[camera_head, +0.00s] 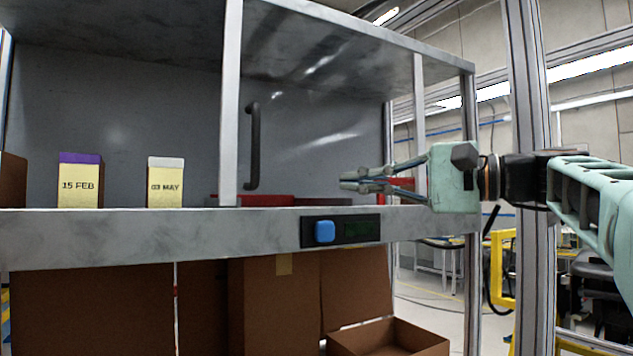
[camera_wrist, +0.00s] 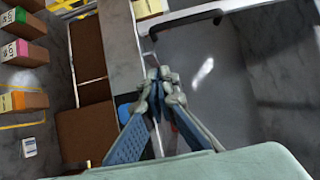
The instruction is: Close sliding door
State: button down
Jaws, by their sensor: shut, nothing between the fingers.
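The sliding door (camera_head: 229,110) has a pale metal frame and a see-through pane over the right part of the shelf. Its dark vertical handle (camera_head: 252,147) is near the left post; the left part of the shelf is open. In the wrist view the handle (camera_wrist: 187,36) is a dark bar beyond my fingertips. My gripper (camera_head: 350,184) is shut and empty, pointing left, to the right of the handle and apart from it in the picture. In the wrist view my gripper (camera_wrist: 160,76) shows its fingertips together. Its depth from the pane is hard to tell.
A carton marked 15 FEB (camera_head: 80,182) and a carton marked 03 MAY (camera_head: 165,184) stand in the open left part. A blue button (camera_head: 325,231) is on the shelf's front edge (camera_head: 150,238). Brown boxes (camera_head: 90,310) are below. A metal post (camera_head: 527,90) stands near my arm.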

jog(key=p, duration=0.1)
send_near(278, 182)
jog(key=s+a, duration=0.2)
jog(key=a, duration=0.3)
jog(key=s+a, duration=0.1)
jog(key=a, duration=0.1)
jog(key=shift+s+a+f, duration=0.15)
jog(key=shift+a+f, duration=0.15)
jog(key=shift+a, duration=0.15)
